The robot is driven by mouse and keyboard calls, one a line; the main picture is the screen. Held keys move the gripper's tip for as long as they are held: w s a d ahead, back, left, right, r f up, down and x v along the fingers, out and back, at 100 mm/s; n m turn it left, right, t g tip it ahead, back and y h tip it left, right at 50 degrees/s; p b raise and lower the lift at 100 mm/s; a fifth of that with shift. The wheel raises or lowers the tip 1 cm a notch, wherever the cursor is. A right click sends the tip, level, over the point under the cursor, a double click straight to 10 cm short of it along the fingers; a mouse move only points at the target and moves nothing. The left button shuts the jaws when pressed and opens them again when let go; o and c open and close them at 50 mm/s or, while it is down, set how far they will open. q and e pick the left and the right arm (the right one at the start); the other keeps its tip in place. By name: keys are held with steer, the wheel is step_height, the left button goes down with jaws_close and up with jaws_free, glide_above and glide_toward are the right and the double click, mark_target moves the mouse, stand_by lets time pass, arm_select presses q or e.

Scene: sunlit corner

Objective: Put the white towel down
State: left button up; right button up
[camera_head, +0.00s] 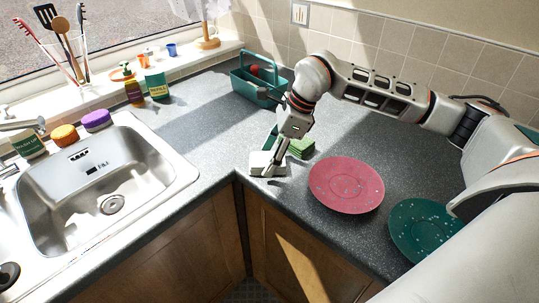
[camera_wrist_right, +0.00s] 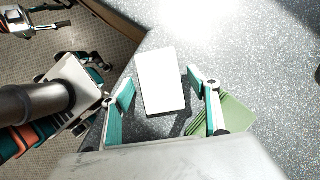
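The white towel (camera_wrist_right: 160,80) is a flat, pale rectangle on the grey speckled counter, near its front corner edge. It also shows in the head view (camera_head: 259,161), partly behind my right fingers. My right gripper (camera_wrist_right: 163,82) points down over it, with one teal-padded finger on each side. Narrow gaps show between the fingers and the towel, so the gripper looks open. The fingertips show in the head view (camera_head: 271,163). My left gripper is not in the head view; parts at the left of the wrist view may belong to it, but its state is unclear.
A green sponge (camera_head: 301,147) lies just behind the right gripper. A red plate (camera_head: 346,186) and a teal plate (camera_head: 424,226) lie to its right. A teal caddy (camera_head: 259,85) stands at the back. The sink (camera_head: 110,180) is at left, with bare counter between.

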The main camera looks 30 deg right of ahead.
steer(key=shift+r, duration=0.1)
steer(key=v, duration=1.2)
steer(key=shift+a, duration=0.15)
stand_by(0.4)
